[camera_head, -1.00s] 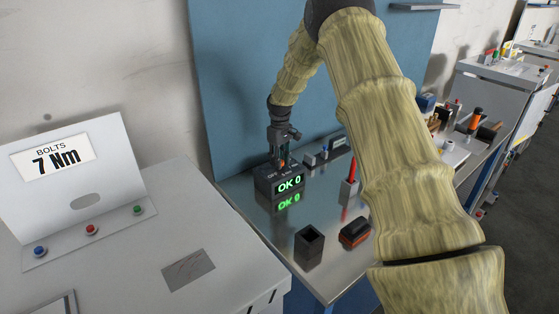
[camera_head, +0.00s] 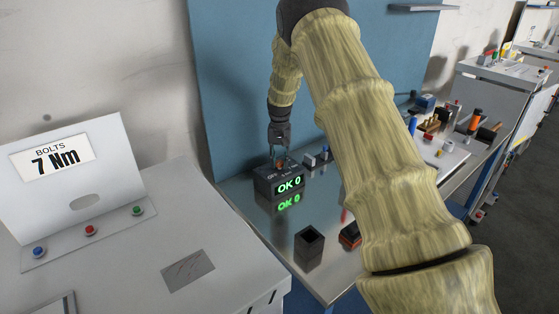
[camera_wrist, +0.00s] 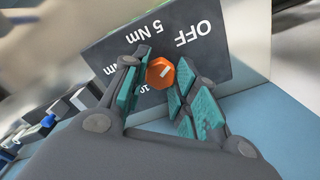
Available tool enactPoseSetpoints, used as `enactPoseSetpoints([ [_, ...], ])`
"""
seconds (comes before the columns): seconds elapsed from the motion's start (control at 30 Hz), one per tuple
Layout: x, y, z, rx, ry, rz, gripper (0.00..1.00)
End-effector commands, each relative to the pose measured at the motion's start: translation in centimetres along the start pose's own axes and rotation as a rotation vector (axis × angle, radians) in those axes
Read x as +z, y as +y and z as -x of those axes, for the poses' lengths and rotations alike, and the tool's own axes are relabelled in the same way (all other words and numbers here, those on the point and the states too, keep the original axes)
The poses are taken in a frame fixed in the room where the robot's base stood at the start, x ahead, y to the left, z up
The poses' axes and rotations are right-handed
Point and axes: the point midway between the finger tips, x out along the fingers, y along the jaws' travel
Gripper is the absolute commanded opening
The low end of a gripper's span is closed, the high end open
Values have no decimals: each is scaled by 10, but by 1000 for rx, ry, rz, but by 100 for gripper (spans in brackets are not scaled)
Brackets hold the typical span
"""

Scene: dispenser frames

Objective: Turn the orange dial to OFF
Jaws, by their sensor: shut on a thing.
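The orange dial (camera_wrist: 160,73) sits on the top face of a dark box (camera_wrist: 108,48), between the teal finger pads of my gripper (camera_wrist: 163,66). My gripper is shut on the dial. A short white mark on the dial slants toward the upper right in the wrist view, on the side of the OFF label. The labels OFF and 5 Nm are readable; another label is partly hidden by a finger. In the head view the box (camera_head: 264,188) stands on the bench with a green display reading OK 0, and my gripper (camera_head: 279,157) points down onto it.
A sign (camera_head: 52,156) reads BOLTS 7 Nm on the white cabinet at left. A dark square holder (camera_head: 309,243) and a red-and-black block (camera_head: 350,235) stand in front on the metal bench. Small blocks (camera_head: 318,157) stand just right of the box. A blue panel rises behind.

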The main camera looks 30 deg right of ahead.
Motion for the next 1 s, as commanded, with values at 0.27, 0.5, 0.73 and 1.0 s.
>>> enactPoseSetpoints([
  [0.27,-3,0,4,-2,8,-71,5],
  [0.5,-3,0,3,-2,8,-83,5],
  [0.73,-3,0,3,-2,7,-82,30],
  [1.0,-1,0,1,-1,3,-81,51],
])
